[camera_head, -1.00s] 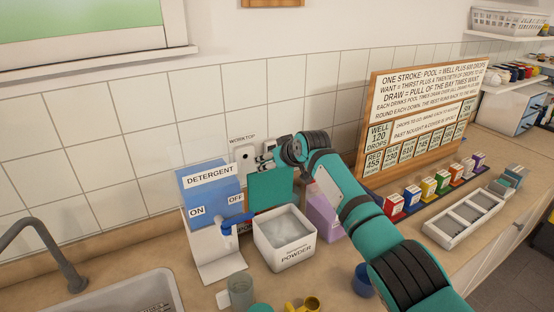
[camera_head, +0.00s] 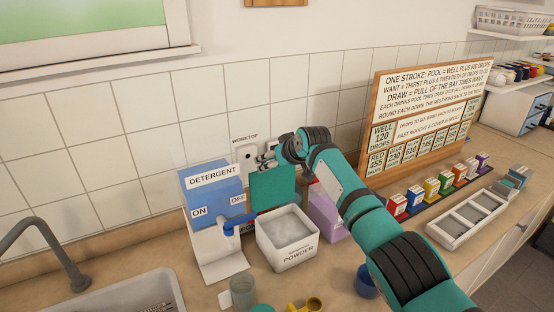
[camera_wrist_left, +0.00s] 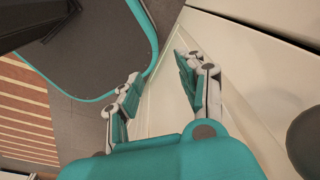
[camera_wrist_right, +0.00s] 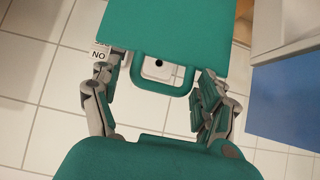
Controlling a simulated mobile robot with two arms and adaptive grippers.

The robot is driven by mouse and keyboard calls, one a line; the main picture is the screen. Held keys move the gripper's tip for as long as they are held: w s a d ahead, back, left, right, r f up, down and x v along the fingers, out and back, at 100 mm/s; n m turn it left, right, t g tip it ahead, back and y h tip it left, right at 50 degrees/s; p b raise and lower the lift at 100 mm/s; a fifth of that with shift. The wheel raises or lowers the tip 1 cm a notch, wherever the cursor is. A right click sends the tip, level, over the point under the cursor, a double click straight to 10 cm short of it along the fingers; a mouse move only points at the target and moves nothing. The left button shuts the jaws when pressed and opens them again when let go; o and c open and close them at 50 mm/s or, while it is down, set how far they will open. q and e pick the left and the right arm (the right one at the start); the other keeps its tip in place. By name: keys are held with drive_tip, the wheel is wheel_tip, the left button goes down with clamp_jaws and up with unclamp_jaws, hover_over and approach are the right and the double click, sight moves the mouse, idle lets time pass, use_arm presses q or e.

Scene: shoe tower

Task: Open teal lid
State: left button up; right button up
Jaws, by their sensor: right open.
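The teal lid (camera_head: 272,188) stands about upright at the back edge of the white powder box (camera_head: 287,240), whose pale powder lies uncovered. In the right wrist view the lid (camera_wrist_right: 175,25) shows as a flat teal panel with a looped handle (camera_wrist_right: 162,91). My right gripper (camera_head: 265,160) is at the lid's upper edge by the wall. Its fingers are open, one on each side of the handle; I cannot tell whether either touches it. My left gripper (camera_wrist_left: 160,75) is open and empty over the floor beside pale cabinet fronts; it is out of the head view.
A blue detergent dispenser (camera_head: 213,190) stands left of the box, and a purple box (camera_head: 324,212) is close on its right. A glass (camera_head: 243,291) and yellow cup (camera_head: 305,306) are in front. A wall socket (camera_head: 245,157) is behind. The sink (camera_head: 130,295) is at lower left.

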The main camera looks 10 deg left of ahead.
drive_tip(key=v, duration=1.2)
